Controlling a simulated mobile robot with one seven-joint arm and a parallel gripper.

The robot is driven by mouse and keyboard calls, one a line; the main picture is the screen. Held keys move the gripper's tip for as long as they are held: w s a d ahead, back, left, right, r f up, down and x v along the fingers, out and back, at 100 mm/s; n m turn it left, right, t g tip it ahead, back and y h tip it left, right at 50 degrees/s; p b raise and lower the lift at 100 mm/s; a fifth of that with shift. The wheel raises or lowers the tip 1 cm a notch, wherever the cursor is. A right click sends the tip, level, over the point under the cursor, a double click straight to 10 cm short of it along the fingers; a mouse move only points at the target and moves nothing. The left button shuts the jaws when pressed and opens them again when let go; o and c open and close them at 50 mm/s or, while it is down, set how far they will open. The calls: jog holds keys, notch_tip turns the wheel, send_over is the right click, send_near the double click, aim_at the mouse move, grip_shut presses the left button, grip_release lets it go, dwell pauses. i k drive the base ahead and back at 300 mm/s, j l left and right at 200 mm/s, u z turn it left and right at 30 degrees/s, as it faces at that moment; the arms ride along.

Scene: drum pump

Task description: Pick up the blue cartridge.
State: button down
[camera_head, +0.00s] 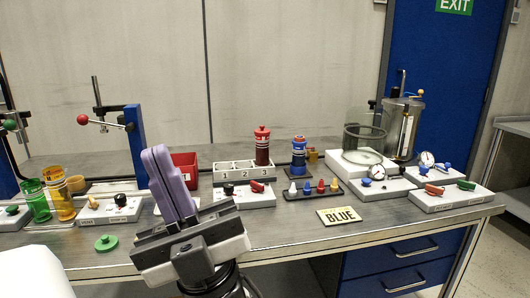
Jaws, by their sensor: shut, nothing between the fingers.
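The blue cartridge (298,151) stands upright on a small dark base toward the back of the bench, right of the numbered rack. My gripper (155,152) is in the front left of the view, its purple fingers pointing up and pressed together with nothing between them. It is well to the left of the blue cartridge and nearer the camera, apart from it. A yellow card reading BLUE (339,215) lies on the bench in front of the cartridge.
A red cartridge (262,146) stands in the white numbered rack (231,173). A tray with small coloured cones (313,189) sits in front of the blue cartridge. A clear vessel (365,138) stands right. Left are green and amber cups (60,197) and a blue press (136,145).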

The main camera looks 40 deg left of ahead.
aim_at(299, 151)
jog(key=u, duration=1)
